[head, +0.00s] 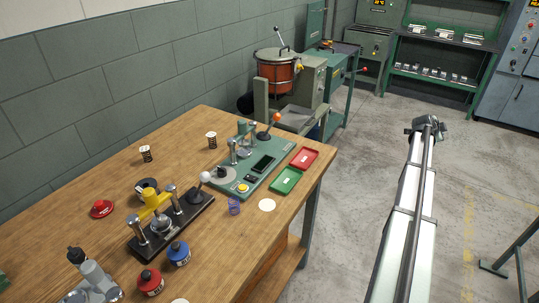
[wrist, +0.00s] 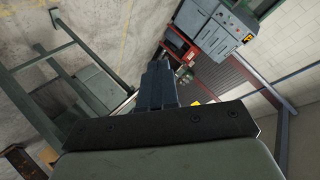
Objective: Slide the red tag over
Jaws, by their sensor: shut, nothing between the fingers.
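No separate red tag can be made out for certain. A shallow red tray (head: 304,158) with a small pale patch lies at the right end of the wooden bench. A small round red object (head: 102,208) lies at the bench's left part. My gripper (wrist: 160,68) shows in the wrist view with its fingers shut together and nothing between them. In the head view my arm stretches over the open floor to the right of the bench, well away from both red things. Neither red thing can be made out in the wrist view.
A green tray (head: 286,180) lies beside the red tray. Machines stand behind.

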